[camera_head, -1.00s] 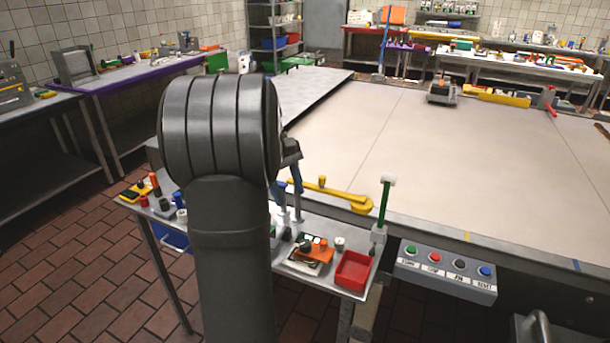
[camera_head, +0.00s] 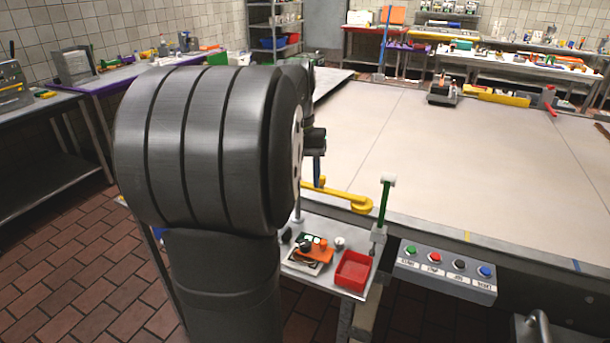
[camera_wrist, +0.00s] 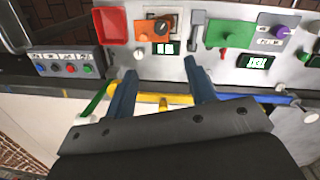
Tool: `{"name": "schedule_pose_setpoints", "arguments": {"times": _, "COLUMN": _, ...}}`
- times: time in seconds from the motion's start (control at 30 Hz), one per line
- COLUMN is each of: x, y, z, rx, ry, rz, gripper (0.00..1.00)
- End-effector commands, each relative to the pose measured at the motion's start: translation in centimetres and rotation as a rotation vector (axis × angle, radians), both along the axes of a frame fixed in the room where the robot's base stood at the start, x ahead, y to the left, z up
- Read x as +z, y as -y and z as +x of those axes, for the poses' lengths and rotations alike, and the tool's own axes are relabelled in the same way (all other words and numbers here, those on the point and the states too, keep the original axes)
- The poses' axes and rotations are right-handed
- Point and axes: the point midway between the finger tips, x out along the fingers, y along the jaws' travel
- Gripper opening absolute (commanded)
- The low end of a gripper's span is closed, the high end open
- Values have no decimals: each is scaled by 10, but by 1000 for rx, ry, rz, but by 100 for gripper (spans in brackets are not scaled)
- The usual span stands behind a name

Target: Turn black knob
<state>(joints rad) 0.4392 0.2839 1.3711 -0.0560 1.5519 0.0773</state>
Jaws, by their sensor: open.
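A dark round knob (camera_head: 304,246) sits on an orange block (camera_head: 322,254) on the metal side table. In the wrist view a dark knob (camera_wrist: 161,27) shows on an orange panel (camera_wrist: 143,27), beyond the fingertips. My gripper (camera_wrist: 159,68) is open, with its two blue-grey fingers apart and nothing between them. The fingertips point toward the table, short of the orange panel. In the head view my big dark arm link hides most of the gripper. A control box (camera_head: 446,280) has green, red, black and blue buttons.
A red tray (camera_head: 354,270) and a white knob (camera_head: 338,243) stand beside the orange block. A green upright post (camera_head: 384,204) rises at the table corner. A yellow bar (camera_head: 340,195) lies along the edge of the large, mostly bare surface (camera_head: 430,160).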

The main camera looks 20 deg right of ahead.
Motion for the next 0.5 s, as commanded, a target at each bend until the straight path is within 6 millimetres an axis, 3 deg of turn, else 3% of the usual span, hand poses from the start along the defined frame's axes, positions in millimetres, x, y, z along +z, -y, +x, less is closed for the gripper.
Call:
{"name": "schedule_pose_setpoints", "arguments": {"times": 0.2, "x": 4, "y": 4, "z": -11, "rx": -189, "ry": 60, "rz": 7, "gripper": 50}}
{"name": "schedule_pose_setpoints", "arguments": {"times": 0.5, "x": 6, "y": 5, "z": -14, "rx": -268, "ry": 84, "rz": 11, "gripper": 50}}
